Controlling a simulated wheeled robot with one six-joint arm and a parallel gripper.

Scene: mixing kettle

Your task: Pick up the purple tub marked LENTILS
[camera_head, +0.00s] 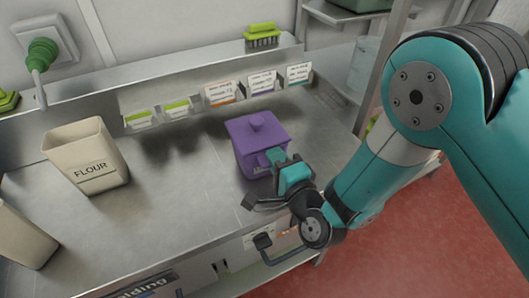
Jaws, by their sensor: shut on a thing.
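The purple tub (247,134) has a lid with a knob on top and stands at the right part of the steel counter, or just above it; I cannot tell which. Its label is mostly hidden behind my gripper, with only a sliver showing. My gripper (272,166) is at the tub's near right side, shut on a part of it, probably a handle on the front. The fingertips are partly hidden by the teal gripper body.
A beige tub marked FLOUR (87,160) stands open on the left of the steel counter (165,215). Another beige tub (22,238) is at the left edge. Cards stand along the back ledge, with a green brush (262,36) above. The counter's middle is clear.

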